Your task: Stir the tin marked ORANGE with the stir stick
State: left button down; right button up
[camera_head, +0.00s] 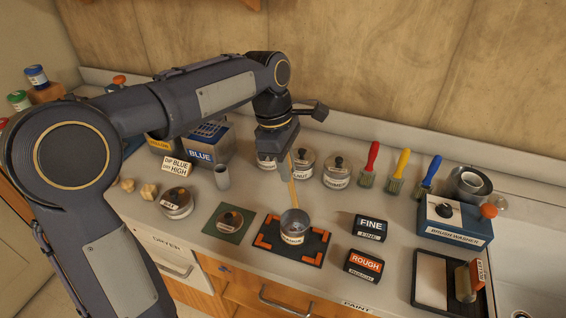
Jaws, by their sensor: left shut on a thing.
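My left gripper (289,154) points down above the counter and is shut on the stir stick (293,187), a thin pale wooden stick. The stick hangs almost upright, its lower end at the far side of the open tin's mouth. I cannot tell how far it reaches inside. The open metal tin (293,238) stands on a black mat with orange corner marks (312,251); its small label is only partly readable and seems to end in "NGE". My right gripper is out of view.
A round lid (231,221) lies on a green mat left of the tin. FINE (370,227) and ROUGH (364,265) blocks stand to the right. Lidded tins (337,172) and three brushes (396,174) are behind. A grey cup (222,177) stands left; a brush washer (453,221) stands right.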

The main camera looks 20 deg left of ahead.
pick_arm(q)
notch_tip(320, 180, down, 12)
jog(key=b, duration=0.8)
jog(key=shift+d+r, duration=0.15)
jog(key=shift+r, duration=0.05)
dwell(0.5)
